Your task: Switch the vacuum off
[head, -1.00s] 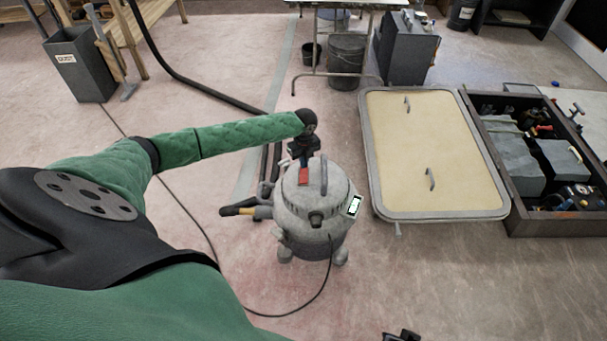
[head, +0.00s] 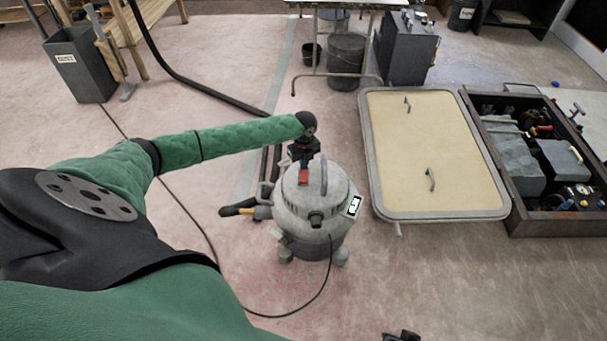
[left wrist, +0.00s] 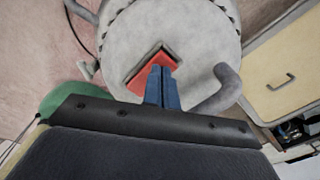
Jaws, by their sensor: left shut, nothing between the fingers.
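The grey shop vacuum (head: 318,212) stands on the floor in the middle of the head view. Its red switch (head: 304,178) is on top of the lid, beside the lid's handle (head: 324,176). My left gripper (head: 303,163) is shut and empty, pointing down at the switch. In the left wrist view its blue fingertips (left wrist: 162,72) overlap the red switch (left wrist: 146,70) and hide part of it. I cannot tell whether they touch it or which way it is set. A dark tip at the bottom edge looks like my right gripper (head: 402,336), mostly cut off.
A hose and cord lie on the floor around the vacuum. A framed cream hatch panel (head: 420,150) lies to the right, with an open crate of parts (head: 548,225) beyond it. A bench and buckets (head: 346,62) stand behind. The front floor is clear.

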